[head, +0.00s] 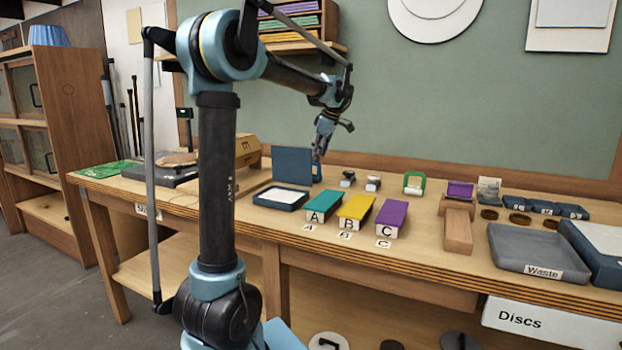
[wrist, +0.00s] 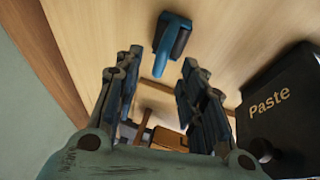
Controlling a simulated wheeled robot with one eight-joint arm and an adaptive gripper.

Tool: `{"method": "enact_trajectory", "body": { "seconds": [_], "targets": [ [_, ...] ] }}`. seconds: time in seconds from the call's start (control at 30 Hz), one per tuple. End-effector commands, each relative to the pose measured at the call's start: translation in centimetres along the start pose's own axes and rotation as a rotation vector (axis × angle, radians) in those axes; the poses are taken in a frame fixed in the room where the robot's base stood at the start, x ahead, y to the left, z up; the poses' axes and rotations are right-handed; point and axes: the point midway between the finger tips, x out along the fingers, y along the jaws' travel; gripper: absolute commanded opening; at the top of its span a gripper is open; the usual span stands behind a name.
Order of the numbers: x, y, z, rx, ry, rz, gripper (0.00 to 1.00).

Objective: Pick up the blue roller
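A blue tool with a dark block-like part, which looks like the blue roller (wrist: 170,38), lies on the wooden surface at the top middle of the wrist view. In the head view a small blue piece (head: 317,173) shows just below my gripper (head: 319,152), beside a dark blue upright panel; it may be the same tool. My gripper also shows in the wrist view (wrist: 158,88). Its two fingers are spread apart, with nothing held between them. The roller lies beyond the fingertips, apart from them.
A dark box marked Paste (wrist: 275,105) stands close to the right finger in the wrist view. The dark blue panel (head: 291,166) stands behind a shallow tray (head: 280,206). Teal (head: 322,205), yellow (head: 355,209) and purple (head: 391,216) blocks sit to the right on the bench.

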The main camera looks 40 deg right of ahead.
Motion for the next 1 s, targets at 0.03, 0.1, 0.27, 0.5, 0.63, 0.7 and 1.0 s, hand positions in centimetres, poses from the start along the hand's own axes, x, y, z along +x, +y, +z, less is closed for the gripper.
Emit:
{"method": "enact_trajectory", "body": {
  "seconds": [0.03, 0.1, 0.27, 0.5, 0.63, 0.7, 1.0],
  "targets": [
    [0.3, 0.0, -0.1, 0.000, 0.000, 0.000, 0.37],
    [0.9, 0.0, -0.2, 0.000, 0.000, 0.000, 0.37],
    [3.1, -0.1, -0.6, -0.002, 0.000, -0.001, 0.37],
    [5.0, -0.1, -0.5, 0.001, 0.000, 0.000, 0.37],
    [4.9, -0.1, -0.5, 0.001, 0.000, 0.000, 0.37],
    [4.9, -0.1, -0.5, 0.001, 0.000, 0.000, 0.26],
    [4.9, 0.0, -0.4, 0.002, 0.000, 0.001, 0.00]
  ]
}}
